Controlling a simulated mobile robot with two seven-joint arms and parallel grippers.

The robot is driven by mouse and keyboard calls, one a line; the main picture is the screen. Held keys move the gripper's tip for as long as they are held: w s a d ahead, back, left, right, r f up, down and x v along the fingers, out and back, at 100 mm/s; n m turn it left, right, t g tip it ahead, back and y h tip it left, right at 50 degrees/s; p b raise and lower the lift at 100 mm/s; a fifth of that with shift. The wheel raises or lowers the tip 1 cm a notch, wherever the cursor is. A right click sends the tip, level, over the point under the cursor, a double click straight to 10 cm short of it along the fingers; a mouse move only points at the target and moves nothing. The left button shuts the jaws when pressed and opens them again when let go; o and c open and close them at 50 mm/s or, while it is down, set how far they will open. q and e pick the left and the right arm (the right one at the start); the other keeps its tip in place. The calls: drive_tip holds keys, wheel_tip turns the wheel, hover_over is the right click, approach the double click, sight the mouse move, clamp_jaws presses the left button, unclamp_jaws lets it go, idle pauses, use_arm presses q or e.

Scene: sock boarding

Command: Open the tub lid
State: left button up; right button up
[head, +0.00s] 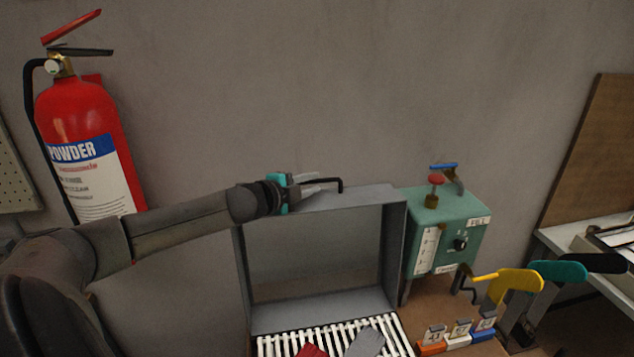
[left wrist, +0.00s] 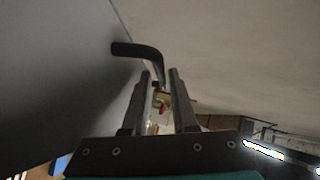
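The grey tub lid (head: 322,250) stands raised, its hollow inner side facing me, above a white slatted rack (head: 330,338). A black bent handle (head: 342,184) sticks out at its top edge; it also shows in the left wrist view (left wrist: 138,50). My left gripper (head: 318,185) is at this handle. In the left wrist view its two fingers (left wrist: 159,80) are apart, with the handle's bent end between or just beyond their tips; contact cannot be told. A red cloth (head: 311,351) and a grey cloth (head: 366,343) lie on the rack. My right gripper is not in view.
A green box (head: 450,225) with a red knob stands right of the lid. Yellow (head: 515,282), teal (head: 560,270) and black (head: 597,262) foot-shaped boards stand farther right. Small numbered blocks (head: 458,339) lie in front. A red fire extinguisher (head: 85,135) hangs at left. The wall is behind.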

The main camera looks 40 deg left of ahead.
use_arm(q)
drive_tip(key=shift+x, duration=1.35)
clamp_jaws()
drive_tip(key=shift+f, duration=0.1)
idle(0.6)
